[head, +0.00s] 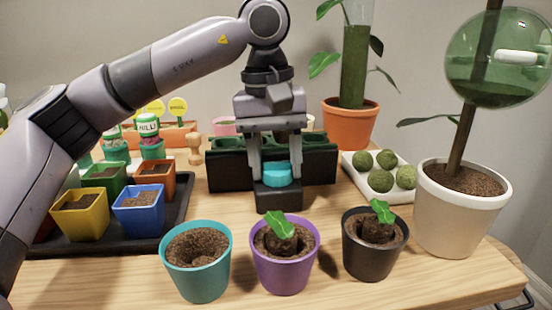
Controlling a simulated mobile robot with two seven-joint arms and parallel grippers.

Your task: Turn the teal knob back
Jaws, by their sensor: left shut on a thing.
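The teal knob (277,174) sits on top of a small black block-shaped base (278,197) in the middle of the table. My left gripper (278,168) points straight down over it, with one finger at each side of the knob. The gripper is shut on the knob. The knob's upper back part is partly hidden by the gripper. My right gripper is not in view.
A black planter box (226,168) stands right behind the knob. Teal (199,262), purple (285,256) and black (373,243) pots stand in front. A dark tray (176,213) of small pots is left; a white tray (385,190) of moss balls is right.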

